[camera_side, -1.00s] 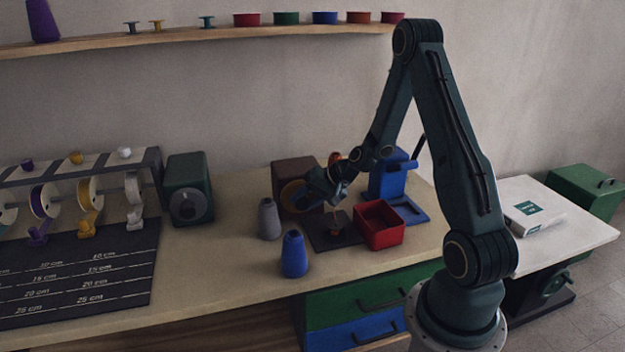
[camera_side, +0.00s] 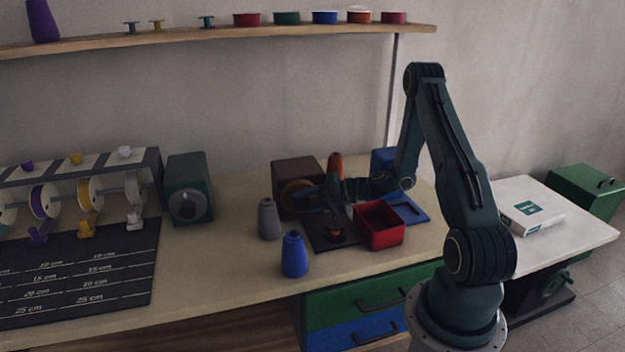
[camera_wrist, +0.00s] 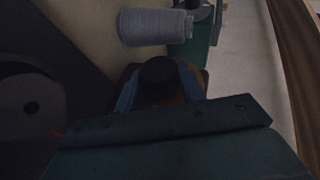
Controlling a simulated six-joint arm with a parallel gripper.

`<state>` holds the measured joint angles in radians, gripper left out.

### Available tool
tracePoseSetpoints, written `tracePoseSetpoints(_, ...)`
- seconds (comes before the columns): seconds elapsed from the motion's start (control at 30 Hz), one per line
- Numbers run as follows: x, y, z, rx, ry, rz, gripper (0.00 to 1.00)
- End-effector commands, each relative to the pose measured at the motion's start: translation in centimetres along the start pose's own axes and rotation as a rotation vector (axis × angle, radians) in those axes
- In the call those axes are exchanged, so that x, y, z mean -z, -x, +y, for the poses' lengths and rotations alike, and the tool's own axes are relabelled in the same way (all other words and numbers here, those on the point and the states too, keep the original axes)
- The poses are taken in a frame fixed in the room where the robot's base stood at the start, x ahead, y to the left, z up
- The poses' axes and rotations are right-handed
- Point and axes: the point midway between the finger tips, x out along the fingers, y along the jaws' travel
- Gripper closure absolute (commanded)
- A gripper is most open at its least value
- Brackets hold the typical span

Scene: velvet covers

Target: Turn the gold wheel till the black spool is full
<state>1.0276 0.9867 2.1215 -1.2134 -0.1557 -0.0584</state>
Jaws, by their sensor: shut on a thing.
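The gold wheel (camera_side: 290,192) is on the front of a brown box (camera_side: 293,172), partly hidden by my gripper (camera_side: 318,197). My gripper reaches in from the right, low beside the wheel. In the wrist view my gripper (camera_wrist: 160,90) has its blue fingers on either side of a dark round knob (camera_wrist: 158,70), and it is shut on it. Whether the knob belongs to the wheel is hard to tell. A small dark spool-like shape (camera_side: 337,236) with some orange on it sits on a black plate (camera_side: 318,241); how full it is cannot be made out.
An orange cone (camera_side: 335,166) stands behind my gripper. A red bin (camera_side: 380,226) is close on the right. A grey cone (camera_side: 268,220) and a blue cone (camera_side: 293,256) stand left and in front. A green box (camera_side: 188,180) is further left. Bare table lies between.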

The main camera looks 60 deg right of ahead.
Motion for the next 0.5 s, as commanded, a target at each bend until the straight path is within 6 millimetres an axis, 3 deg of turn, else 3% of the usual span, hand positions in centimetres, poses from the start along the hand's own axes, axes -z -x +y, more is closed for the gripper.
tracePoseSetpoints(0.5, -0.06, -0.01, 0.01, 0.037, -0.015, -0.003, 0.83)
